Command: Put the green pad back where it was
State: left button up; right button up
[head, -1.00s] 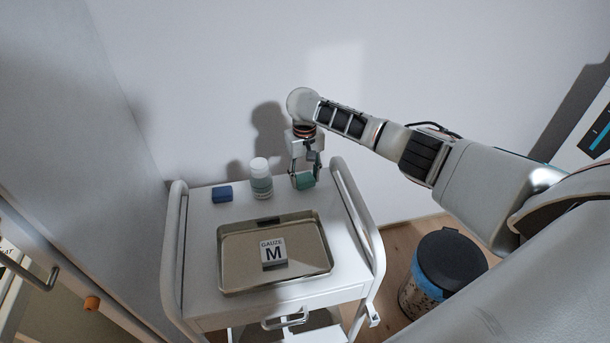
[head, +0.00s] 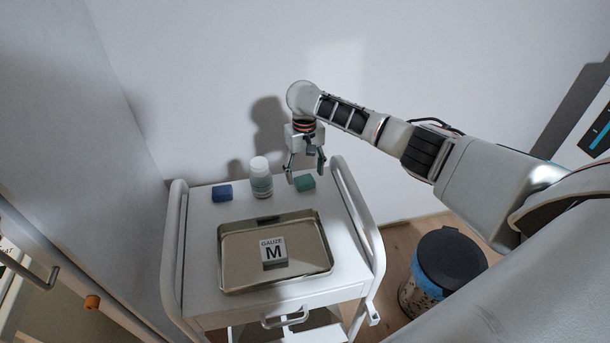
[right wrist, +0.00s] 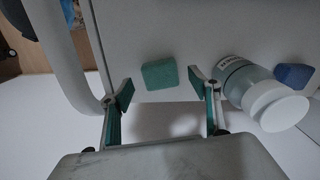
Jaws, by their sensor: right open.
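The green pad (head: 305,184) lies on the cart top at the back right, right of the white-capped bottle (head: 261,178). My right gripper (head: 305,178) is open and empty just above the pad, apart from it. In the right wrist view the green pad (right wrist: 160,74) lies beyond the two spread fingertips (right wrist: 160,92), touched by neither. My left gripper is not in view.
A blue pad (head: 222,193) lies left of the bottle. A metal tray (head: 235,265) holding a gauze box (head: 273,253) marked M fills the cart's front. Rails (head: 357,215) edge the cart's sides. A lidded bin (head: 450,258) stands on the floor at right.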

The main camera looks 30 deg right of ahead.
aim_at(305, 180)
notch_tip(305, 180, up, 11)
jog(key=shift+f, duration=0.2)
dwell(0.6)
